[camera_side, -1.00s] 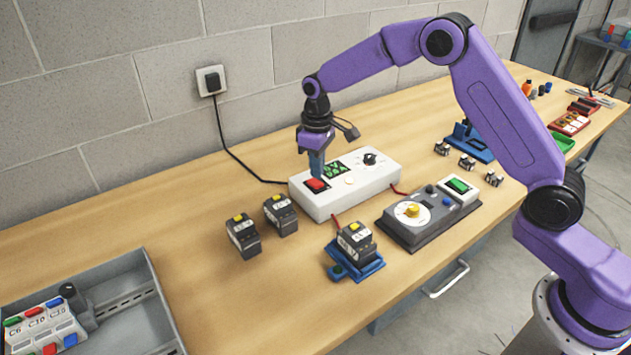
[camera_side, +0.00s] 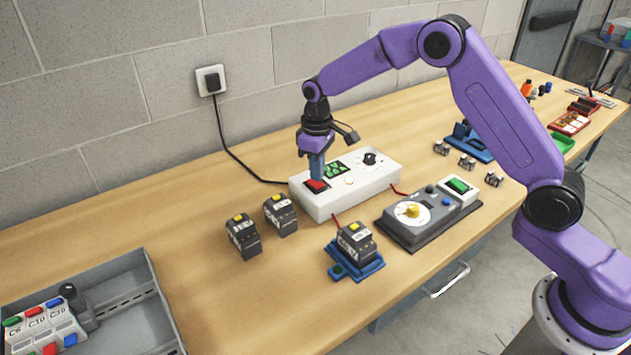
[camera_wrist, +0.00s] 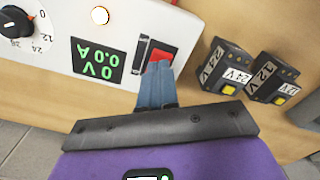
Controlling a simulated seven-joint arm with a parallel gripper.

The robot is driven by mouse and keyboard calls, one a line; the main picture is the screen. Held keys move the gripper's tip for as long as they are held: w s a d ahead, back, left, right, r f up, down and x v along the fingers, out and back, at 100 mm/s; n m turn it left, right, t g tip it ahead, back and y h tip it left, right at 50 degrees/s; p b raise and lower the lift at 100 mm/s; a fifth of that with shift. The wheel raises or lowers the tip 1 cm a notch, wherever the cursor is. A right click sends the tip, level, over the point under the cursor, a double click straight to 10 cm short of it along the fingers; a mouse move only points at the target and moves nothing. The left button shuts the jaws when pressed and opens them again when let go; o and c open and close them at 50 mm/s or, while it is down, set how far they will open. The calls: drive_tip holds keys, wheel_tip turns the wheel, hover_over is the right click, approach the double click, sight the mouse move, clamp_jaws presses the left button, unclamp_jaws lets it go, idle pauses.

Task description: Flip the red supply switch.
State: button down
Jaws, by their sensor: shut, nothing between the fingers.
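The red supply switch (camera_side: 316,185) sits in a black frame on the left end of the white power supply box (camera_side: 350,200). My gripper (camera_side: 317,178) points down with its blue fingers shut and empty, their tips at the switch. In the wrist view the red switch (camera_wrist: 162,54) shows just beyond the closed fingertips (camera_wrist: 160,66), which cover part of it. I cannot tell whether the tips touch it. The green display (camera_wrist: 98,66) beside it reads 0 V and 0.0 A. A round lamp (camera_wrist: 100,15) on the box glows.
Two dark driver modules (camera_side: 242,236) stand left of the box, and another sits in a blue holder (camera_side: 358,270) in front. A grey tester with a yellow knob (camera_side: 412,210) lies right of that. A grey tray (camera_side: 150,300) is at the lower left.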

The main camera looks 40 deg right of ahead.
sight(317, 183)
drive_tip(key=shift+f, duration=0.9)
idle(0.5)
drive_tip(key=shift+r, duration=3.55)
